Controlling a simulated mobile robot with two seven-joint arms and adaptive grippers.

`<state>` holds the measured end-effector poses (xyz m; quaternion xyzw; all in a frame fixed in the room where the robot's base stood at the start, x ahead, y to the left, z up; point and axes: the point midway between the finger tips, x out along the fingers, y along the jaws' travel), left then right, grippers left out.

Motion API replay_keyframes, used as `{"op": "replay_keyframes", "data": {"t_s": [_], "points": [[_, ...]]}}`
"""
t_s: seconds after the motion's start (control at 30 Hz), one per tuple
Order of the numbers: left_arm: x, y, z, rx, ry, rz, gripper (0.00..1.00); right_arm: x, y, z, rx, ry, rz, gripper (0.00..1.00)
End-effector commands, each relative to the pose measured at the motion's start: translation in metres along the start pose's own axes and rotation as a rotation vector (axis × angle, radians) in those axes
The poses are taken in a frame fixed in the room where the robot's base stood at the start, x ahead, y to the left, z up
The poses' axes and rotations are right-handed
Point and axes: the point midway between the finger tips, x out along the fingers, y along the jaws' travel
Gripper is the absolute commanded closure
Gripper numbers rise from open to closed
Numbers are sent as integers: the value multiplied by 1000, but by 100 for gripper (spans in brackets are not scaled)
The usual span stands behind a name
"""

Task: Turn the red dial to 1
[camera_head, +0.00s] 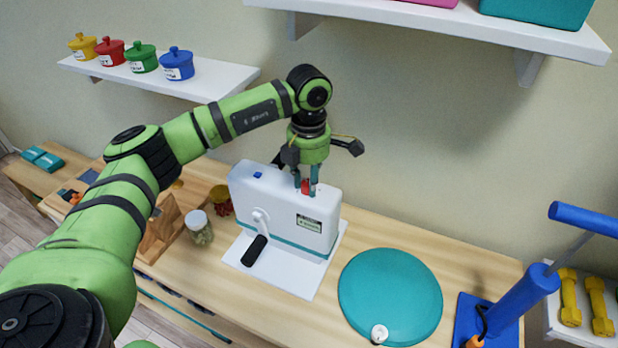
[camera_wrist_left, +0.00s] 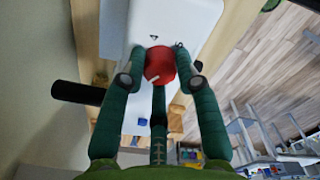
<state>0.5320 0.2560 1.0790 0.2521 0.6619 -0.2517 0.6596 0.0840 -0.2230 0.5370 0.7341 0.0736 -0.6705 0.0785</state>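The red dial (camera_head: 306,187) is on the top of the white machine (camera_head: 262,196), which has a teal stripe and a black-handled crank. My left gripper (camera_head: 306,181) points straight down at it. In the left wrist view, the red dial (camera_wrist_left: 159,62) has a short white pointer mark on its near edge. The green fingers of my left gripper (camera_wrist_left: 160,65) close in on both sides of the dial and appear to touch it. Small dark marks show on the white top beyond the dial, too small to read. My right gripper is in no view.
A teal disc (camera_head: 390,296) lies right of the machine, with a blue-handled device (camera_head: 515,300) farther right. A glass jar (camera_head: 199,228) stands left. A shelf with several lidded pots (camera_head: 142,57) hangs behind; another shelf (camera_head: 450,28) is above right.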

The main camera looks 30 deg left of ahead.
Motion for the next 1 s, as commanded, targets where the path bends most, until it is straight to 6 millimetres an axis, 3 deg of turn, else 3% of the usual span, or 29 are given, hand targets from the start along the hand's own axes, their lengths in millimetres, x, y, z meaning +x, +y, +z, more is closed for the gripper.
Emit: {"op": "replay_keyframes", "data": {"t_s": [0.47, 1.0], "points": [[1, 0, 2, -58, -7, 1, 100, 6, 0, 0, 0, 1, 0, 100], [1, 1, 3, -497, -10, -1, 100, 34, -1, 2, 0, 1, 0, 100]]}}
